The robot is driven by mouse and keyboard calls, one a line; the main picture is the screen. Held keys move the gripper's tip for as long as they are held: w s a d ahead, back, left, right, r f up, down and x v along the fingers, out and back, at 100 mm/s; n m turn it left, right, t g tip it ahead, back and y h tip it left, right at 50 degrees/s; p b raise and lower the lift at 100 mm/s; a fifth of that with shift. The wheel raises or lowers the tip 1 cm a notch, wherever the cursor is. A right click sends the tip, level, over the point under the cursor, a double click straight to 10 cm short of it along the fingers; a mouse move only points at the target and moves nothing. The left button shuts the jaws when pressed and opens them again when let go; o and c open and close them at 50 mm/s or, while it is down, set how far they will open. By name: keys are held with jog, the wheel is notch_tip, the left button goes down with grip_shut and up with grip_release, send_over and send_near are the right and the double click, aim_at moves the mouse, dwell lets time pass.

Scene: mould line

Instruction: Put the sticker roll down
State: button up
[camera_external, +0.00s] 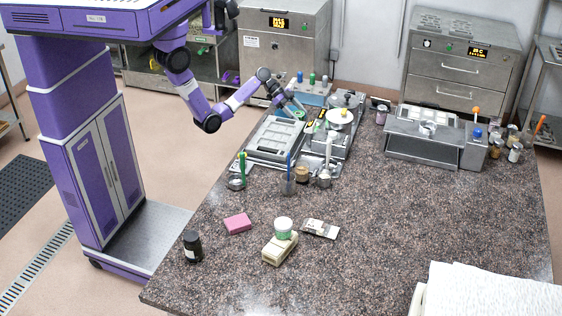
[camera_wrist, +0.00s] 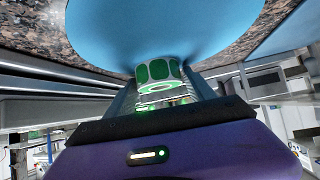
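The sticker roll (camera_wrist: 158,74) is green and white, with dark green rounded patches around its side and a pale ring at its near end. It sits between the two fingers of my gripper (camera_wrist: 160,82), which close on it from both sides. In the external view my gripper (camera_external: 301,109) reaches down at the back of the table, beside the grey machine with the panel tray. A bit of green shows at its tip; the roll is too small there to make out. A pale blue round surface (camera_wrist: 165,25) lies just beyond the roll; I cannot tell whether they touch.
The speckled table (camera_external: 400,225) is clear in its middle. The grey tray machine (camera_external: 275,140), cups with tools (camera_external: 288,185), and a pale blue panel with coloured knobs stand near my arm. A pink block (camera_external: 237,223), cream box (camera_external: 279,249) and dark bottle (camera_external: 192,246) are in front.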

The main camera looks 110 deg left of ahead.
jog(key=c, duration=1.1)
jog(key=shift+r, duration=0.1)
notch_tip(320, 180, up, 20)
jog(key=b, duration=0.1)
